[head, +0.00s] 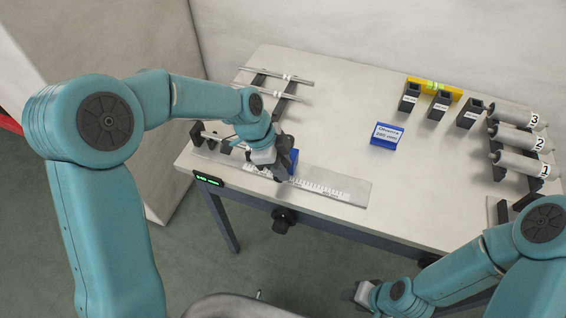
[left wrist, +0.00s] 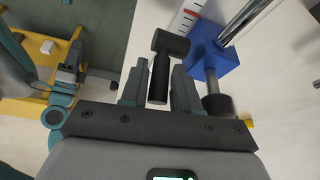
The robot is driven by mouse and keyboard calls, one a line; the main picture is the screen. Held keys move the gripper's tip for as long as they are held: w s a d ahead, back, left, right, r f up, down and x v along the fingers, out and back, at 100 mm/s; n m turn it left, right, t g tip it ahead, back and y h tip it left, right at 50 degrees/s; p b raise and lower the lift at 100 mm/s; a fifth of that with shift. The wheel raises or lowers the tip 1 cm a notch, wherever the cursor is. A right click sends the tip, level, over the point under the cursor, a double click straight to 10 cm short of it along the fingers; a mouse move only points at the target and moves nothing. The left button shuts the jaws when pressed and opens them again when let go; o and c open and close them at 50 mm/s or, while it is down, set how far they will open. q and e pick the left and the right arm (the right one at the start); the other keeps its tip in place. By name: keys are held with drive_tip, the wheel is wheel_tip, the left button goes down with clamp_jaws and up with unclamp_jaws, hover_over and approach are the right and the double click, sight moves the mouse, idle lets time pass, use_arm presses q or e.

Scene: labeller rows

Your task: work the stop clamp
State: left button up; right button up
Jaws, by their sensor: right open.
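The blue stop block (head: 293,160) stands at the ruler strip (head: 335,189) on the table's near left side, partly hidden by my left gripper (head: 279,172). In the left wrist view the blue stop (left wrist: 212,58) has a metal rod and a dark round knob (left wrist: 217,104) beside it. A black T-shaped clamp lever (left wrist: 160,72) sits between the fingers of my left gripper (left wrist: 159,88), which close on its shaft from both sides. My right gripper (head: 362,292) is open and away from the stop, low in front of the table.
Numbered rollers (head: 522,140), black holders (head: 440,104) and a yellow level (head: 435,86) are at the right. A rack with rods (head: 275,82) is at the back left. A green display (head: 208,180) is on the front edge.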

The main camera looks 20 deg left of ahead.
use_arm(q)
drive_tip(key=shift+w+f, duration=0.15)
drive_tip(key=shift+f, duration=0.05)
drive_tip(key=shift+s+d+r, duration=0.1)
drive_tip(key=shift+s+r, duration=0.05)
drive_tip(key=shift+s, duration=0.15)
drive_tip(key=shift+c, duration=0.4)
drive_tip(key=shift+w, duration=0.15)
clamp_jaws()
